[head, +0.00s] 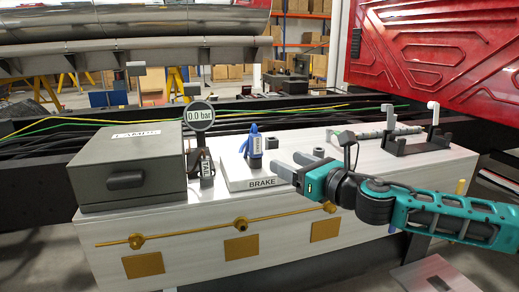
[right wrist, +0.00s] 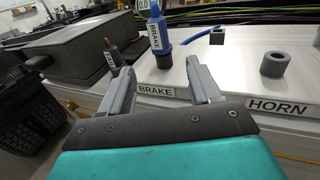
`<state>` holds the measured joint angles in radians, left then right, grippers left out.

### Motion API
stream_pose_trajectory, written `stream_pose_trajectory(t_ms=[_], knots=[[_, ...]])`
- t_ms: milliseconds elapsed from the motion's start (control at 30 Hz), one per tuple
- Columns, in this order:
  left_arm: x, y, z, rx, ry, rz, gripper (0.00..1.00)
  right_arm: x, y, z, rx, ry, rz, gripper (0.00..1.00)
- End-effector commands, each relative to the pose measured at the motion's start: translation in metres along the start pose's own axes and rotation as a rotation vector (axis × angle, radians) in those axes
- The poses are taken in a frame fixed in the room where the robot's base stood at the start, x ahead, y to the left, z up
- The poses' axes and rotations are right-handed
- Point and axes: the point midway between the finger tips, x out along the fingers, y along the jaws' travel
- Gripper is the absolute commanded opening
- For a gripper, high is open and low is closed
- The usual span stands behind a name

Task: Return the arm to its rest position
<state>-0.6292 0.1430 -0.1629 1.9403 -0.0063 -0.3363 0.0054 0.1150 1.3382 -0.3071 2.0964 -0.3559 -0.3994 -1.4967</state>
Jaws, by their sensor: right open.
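My right gripper (head: 292,165) is open and empty, low over the front of the white bench top, beside the BRAKE plate (head: 262,183). Its two fingers (right wrist: 160,82) stand apart in the right wrist view. A blue connector with a BRAKE tag (head: 254,147) stands upright on the plate, to the left of my gripper. In the right wrist view the same blue connector (right wrist: 155,40) is beyond the fingertips, with a visible gap. My right arm (head: 430,212) reaches in from the right. My left gripper is not in view.
A gauge reading 0.0 bar (head: 200,115) and a grey lidded box (head: 128,170) stand at the left. A dark HORN socket (right wrist: 273,64) is on the right. A black cradle (head: 405,147) stands at the back right. A red panel (head: 440,50) is above it.

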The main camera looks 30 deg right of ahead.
Motion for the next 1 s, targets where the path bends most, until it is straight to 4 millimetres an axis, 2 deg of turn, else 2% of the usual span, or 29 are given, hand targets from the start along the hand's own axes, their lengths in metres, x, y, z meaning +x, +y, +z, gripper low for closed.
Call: stream_pose_trajectory(t_ms=[533, 633, 767, 867, 1000], knots=[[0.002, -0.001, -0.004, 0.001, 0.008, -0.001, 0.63, 0.000, -0.001, 0.000, 0.001, 0.000, 0.000, 0.63], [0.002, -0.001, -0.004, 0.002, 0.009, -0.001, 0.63, 0.000, 0.002, -0.009, 0.052, 0.010, 0.000, 0.63], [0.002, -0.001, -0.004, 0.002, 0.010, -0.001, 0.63, -0.001, 0.011, -0.046, 0.288, 0.055, -0.006, 0.63], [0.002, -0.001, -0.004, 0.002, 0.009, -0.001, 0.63, -0.007, 0.025, -0.090, 0.580, 0.107, -0.028, 0.63], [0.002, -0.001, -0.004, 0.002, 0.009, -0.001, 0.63, -0.024, 0.051, -0.160, 1.067, 0.185, -0.103, 0.63]])
